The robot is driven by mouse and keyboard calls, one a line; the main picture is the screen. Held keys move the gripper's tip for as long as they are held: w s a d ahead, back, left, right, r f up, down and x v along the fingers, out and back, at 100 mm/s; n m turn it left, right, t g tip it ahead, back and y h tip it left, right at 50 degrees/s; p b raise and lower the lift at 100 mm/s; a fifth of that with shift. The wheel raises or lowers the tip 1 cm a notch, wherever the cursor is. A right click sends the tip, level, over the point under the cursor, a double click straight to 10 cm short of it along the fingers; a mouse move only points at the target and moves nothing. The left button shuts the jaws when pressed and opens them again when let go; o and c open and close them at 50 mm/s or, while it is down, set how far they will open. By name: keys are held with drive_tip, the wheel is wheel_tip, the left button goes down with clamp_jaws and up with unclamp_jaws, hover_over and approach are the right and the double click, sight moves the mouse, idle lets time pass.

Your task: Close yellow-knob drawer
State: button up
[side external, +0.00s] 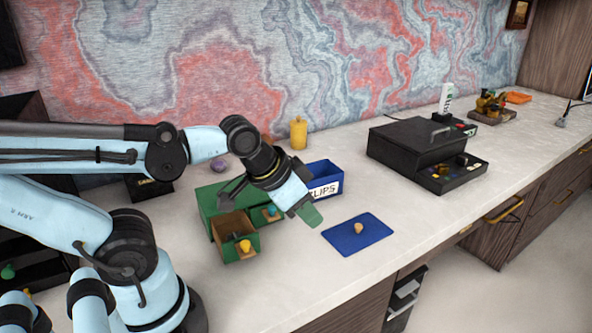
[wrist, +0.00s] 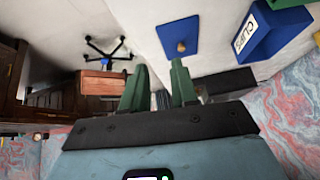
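The yellow-knob drawer (side external: 250,253) is pulled out from the front of a green drawer cabinet (side external: 207,198) in the side view. Its brown inside shows, and its yellow knob (side external: 245,246) faces the front of the desk. The drawer is not in the wrist view.
A blue mat (side external: 345,243) with a small tan object (side external: 358,228) lies right of my gripper. A blue CLIPS bin (side external: 325,177) stands behind it, with a yellow bottle (side external: 298,133) farther back. A black box (side external: 412,150) stands farther right. The desk's front edge is near.

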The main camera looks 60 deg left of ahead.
sight(245, 251)
drive_tip(key=s+d+m+g, duration=0.1)
drive_tip(key=s+m, duration=0.1)
drive_tip(key=m, duration=0.1)
drive_tip(key=s+d+m+g, duration=0.1)
drive_tip(key=s+d+m, duration=0.1)
drive_tip(key=m, duration=0.1)
drive_tip(key=s+d+m+g, duration=0.1)
drive_tip(key=s+m, duration=0.1)
drive_tip(key=m, duration=0.1)
drive_tip(key=shift+d+m+y, duration=0.15)
drive_tip(key=shift+m+y, duration=0.15)
drive_tip(key=shift+y, duration=0.1)
clamp_jaws()
drive_tip(key=s+r+m+g+y, duration=0.25)
drive_tip(key=s+m, duration=0.35)
drive_tip(key=m, duration=0.4)
drive_tip(key=shift+m+y, duration=0.45)
drive_tip(key=shift+m, duration=0.05)
drive_tip(key=shift+w+a+f, duration=0.25)
drive_tip(key=shift+a+f, duration=1.05)
drive_tip(key=shift+f, duration=0.15)
drive_tip(key=shift+w+a+f, duration=0.25)
drive_tip(key=shift+a+f, duration=1)
drive_tip(key=shift+f, duration=0.2)
drive_tip(key=shift+w+a+f, duration=0.25)
drive_tip(key=shift+a+f, duration=1.05)
drive_tip(key=shift+f, duration=0.15)
